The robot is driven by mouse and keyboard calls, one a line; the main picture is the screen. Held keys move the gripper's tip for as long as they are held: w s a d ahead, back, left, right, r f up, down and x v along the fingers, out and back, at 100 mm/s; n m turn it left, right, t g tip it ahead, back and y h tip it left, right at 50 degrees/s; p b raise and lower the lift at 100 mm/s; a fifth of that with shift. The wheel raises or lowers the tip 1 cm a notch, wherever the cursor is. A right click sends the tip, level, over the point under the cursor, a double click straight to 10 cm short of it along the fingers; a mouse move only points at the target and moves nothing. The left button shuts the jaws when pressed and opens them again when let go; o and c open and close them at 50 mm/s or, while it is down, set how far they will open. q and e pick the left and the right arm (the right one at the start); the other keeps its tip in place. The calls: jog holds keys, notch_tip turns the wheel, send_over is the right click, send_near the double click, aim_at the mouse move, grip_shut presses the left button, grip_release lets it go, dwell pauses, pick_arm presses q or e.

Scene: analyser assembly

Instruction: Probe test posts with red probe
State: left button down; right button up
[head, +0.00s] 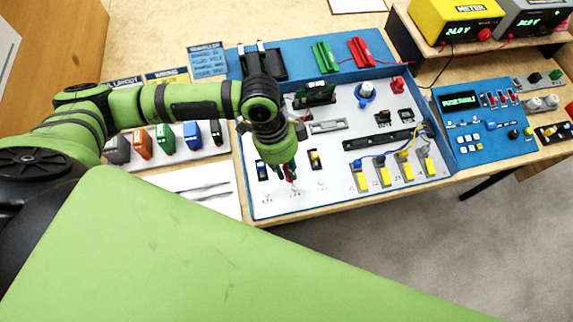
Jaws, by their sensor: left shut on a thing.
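My left gripper (288,172) comes down over the front left part of the white analyser panel (330,195). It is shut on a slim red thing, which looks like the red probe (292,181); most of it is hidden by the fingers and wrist. Its tip is close to the panel, but I cannot tell whether it touches. A blue switch (262,171) stands just left of the gripper and a yellow one (314,158) to its right. I cannot make out which parts are the test posts. My right gripper is not in view.
Several yellow blocks (382,177) with wires stand at the panel's front right. A yellow meter (455,20) sits on a shelf at the back right. Colored modules (165,138) stand on a tray at left.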

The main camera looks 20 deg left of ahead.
pick_arm(q)
jog(key=shift+f, duration=0.55)
dwell(0.7)
jog(key=shift+r, duration=0.1)
notch_tip(320, 180, up, 6)
jog(key=p, duration=0.7)
dwell(0.3)
dwell(0.7)
dwell(0.3)
